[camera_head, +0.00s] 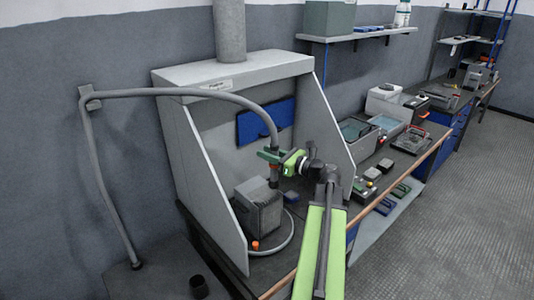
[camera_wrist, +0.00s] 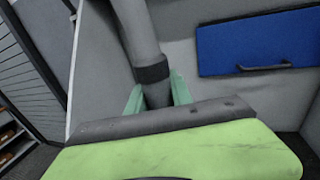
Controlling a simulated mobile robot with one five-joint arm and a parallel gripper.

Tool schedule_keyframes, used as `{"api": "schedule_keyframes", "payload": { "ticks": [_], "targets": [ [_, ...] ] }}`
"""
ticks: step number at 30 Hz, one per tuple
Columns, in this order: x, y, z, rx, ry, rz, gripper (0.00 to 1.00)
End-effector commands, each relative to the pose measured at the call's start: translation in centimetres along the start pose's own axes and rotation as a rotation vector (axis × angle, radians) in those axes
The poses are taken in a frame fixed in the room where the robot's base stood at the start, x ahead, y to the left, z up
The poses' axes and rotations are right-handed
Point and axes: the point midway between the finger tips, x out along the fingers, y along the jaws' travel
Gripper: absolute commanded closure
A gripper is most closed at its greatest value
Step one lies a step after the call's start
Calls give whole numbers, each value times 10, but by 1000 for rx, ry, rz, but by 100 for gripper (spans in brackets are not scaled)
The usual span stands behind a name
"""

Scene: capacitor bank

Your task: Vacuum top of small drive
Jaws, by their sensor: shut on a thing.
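The small drive (camera_head: 258,207) is a grey box with a finned side, standing inside the fume hood. A grey vacuum hose (camera_head: 190,92) runs from the wall bracket over to my gripper and ends in a dark nozzle (camera_head: 273,178). My gripper (camera_head: 272,157), with green fingers, is shut on the hose end and holds it upright, nozzle down, at the top of the drive. I cannot tell whether the nozzle touches it. In the wrist view the hose (camera_wrist: 138,35) with its dark collar (camera_wrist: 152,73) passes between the green fingers; the drive is hidden there.
The hood's side panels (camera_head: 202,180) stand left and right of the drive. A blue panel (camera_head: 266,121) is on the hood's back wall. Trays and devices (camera_head: 358,130) fill the bench to the right.

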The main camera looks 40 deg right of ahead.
Motion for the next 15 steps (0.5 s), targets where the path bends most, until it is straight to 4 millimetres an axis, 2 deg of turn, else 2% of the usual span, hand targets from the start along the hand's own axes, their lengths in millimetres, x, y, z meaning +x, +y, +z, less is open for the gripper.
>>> {"api": "schedule_keyframes", "payload": {
  "ticks": [8,15],
  "targets": [
    [1,1,0,0,0,1,100],
    [1,1,-12,0,0,2,100]
  ]
}}
